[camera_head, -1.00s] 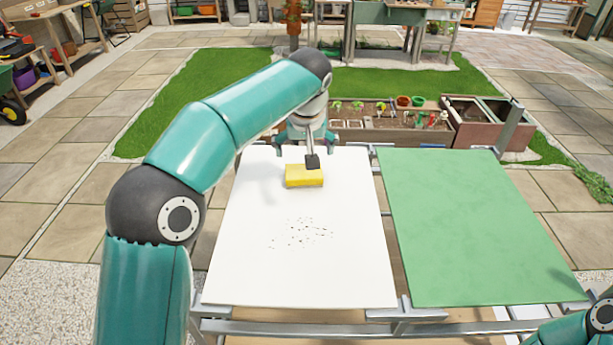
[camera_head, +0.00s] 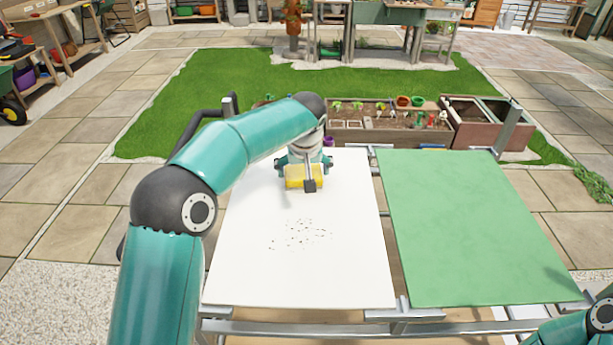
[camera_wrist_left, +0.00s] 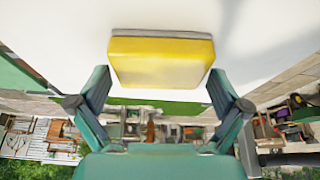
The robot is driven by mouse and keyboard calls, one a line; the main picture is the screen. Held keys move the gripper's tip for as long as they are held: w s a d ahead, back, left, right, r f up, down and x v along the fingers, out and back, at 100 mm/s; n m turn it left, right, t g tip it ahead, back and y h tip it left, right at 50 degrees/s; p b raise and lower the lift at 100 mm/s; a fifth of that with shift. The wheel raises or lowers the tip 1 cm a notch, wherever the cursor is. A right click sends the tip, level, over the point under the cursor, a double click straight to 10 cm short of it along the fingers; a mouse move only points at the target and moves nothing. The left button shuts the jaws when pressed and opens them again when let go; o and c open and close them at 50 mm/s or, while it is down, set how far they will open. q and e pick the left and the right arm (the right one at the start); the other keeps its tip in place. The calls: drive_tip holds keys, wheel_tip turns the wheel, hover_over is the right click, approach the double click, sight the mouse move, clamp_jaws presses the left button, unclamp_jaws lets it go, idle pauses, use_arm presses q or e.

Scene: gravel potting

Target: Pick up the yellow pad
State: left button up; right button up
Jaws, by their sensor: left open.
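The yellow pad (camera_head: 294,177) lies on the white board (camera_head: 335,260), toward its far end. It has a thin grey layer on one face, seen in the left wrist view (camera_wrist_left: 160,60). My left gripper (camera_head: 308,180) is open at the pad and partly covers it in the head view. In the left wrist view its two fingers (camera_wrist_left: 160,80) stand on either side of the pad's near edge, with narrow gaps and no clear contact. My right gripper is not in view; only part of my right arm shows at the bottom right corner.
Dark specks (camera_head: 301,234) are scattered on the white board in front of the pad. A green board (camera_head: 470,230) lies to the right on the same metal frame (camera_head: 400,316). A planter box (camera_head: 385,137) stands behind the boards. Both boards are otherwise bare.

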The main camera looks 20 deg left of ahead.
use_arm(q)
drive_tip(key=c, duration=0.8)
drive_tip(key=shift+r, duration=0.1)
drive_tip(key=shift+r, duration=0.55)
wheel_tip(320, 180, up, 10)
drive_tip(key=p, duration=0.3)
wheel_tip(320, 180, up, 9)
drive_tip(key=p, duration=0.5)
hover_over(304, 172)
drive_tip(key=shift+s+f, duration=0.1)
